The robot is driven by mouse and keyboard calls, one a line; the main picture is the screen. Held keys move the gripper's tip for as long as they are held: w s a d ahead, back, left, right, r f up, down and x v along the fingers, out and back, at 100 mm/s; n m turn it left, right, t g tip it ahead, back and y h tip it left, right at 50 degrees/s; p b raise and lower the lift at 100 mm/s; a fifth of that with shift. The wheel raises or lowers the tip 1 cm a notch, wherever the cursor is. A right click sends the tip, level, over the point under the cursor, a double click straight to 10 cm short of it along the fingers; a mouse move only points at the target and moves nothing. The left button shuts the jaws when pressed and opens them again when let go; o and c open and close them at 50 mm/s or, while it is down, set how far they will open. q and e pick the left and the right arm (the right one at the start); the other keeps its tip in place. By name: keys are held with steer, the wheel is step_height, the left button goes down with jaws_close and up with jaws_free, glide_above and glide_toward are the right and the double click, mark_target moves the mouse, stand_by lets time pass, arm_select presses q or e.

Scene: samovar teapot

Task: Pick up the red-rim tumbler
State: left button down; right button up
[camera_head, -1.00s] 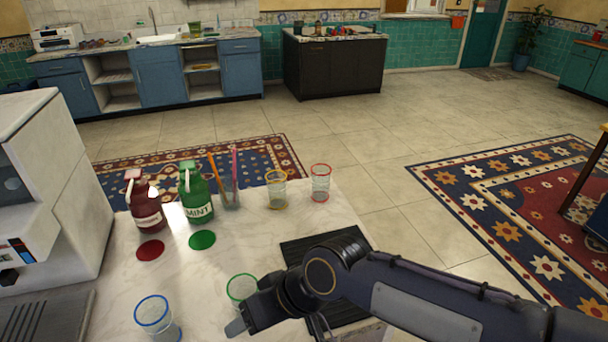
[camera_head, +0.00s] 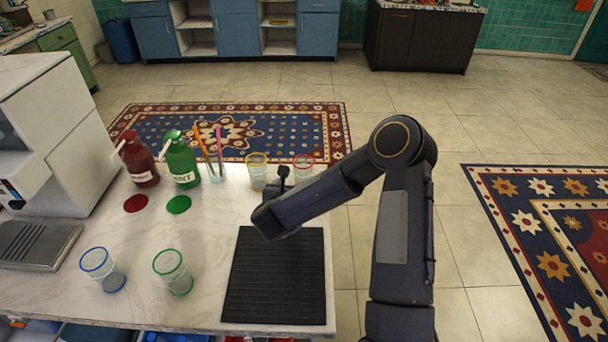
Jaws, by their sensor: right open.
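The red-rim tumbler (camera_head: 303,164) stands at the back right of the marble counter, a clear glass with a red rim. Its lower part is hidden behind my right arm. The yellow-rim tumbler (camera_head: 257,169) stands just left of it. My right gripper (camera_head: 278,182) is open, at the back of the counter close to these two tumblers. I see nothing held in it, though its fingers are small and partly hidden. The gap between the gripper and the red-rim tumbler cannot be judged exactly. My left gripper is out of view.
A blue-rim tumbler (camera_head: 102,270) and a green-rim tumbler (camera_head: 173,272) stand at the front. A black ribbed mat (camera_head: 273,285) lies at right. A red bottle (camera_head: 139,162), a green mint bottle (camera_head: 181,162) and a straw holder (camera_head: 216,173) stand at the back. A white machine (camera_head: 75,140) is at left.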

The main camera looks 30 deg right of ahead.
mark_target(300, 179)
steer(key=shift+d+f+m+g, duration=0.2)
steer(key=shift+f+m+g, duration=0.1)
steer(key=shift+f+m, duration=0.1)
steer(key=p+x, duration=0.1)
steer(key=x, duration=0.1)
steer(key=p+x, duration=0.1)
steer(key=x, duration=0.3)
steer(key=shift+s+d+p, duration=0.15)
steer(key=shift+d+p, duration=0.25)
steer(key=shift+w+d+f, duration=0.25)
steer(key=shift+w+d, duration=0.1)
steer(key=c, duration=1)
steer(key=shift+c, duration=0.2)
steer(key=shift+r, duration=0.1)
steer(key=shift+r, duration=0.5)
steer(key=a+r+b, duration=0.2)
steer(key=a+r, duration=0.3)
steer(key=r, duration=0.3)
steer(key=shift+s+a+b, duration=0.35)
steer(key=shift+a, duration=0.05)
steer(key=a+r, duration=0.1)
steer(key=a, duration=0.1)
steer(key=s+a+r+b, duration=0.1)
steer(key=a, duration=0.2)
steer(key=a+r+b, duration=0.1)
steer(key=a+r, duration=0.1)
steer(key=a, duration=0.1)
steer(key=shift+s, duration=0.15)
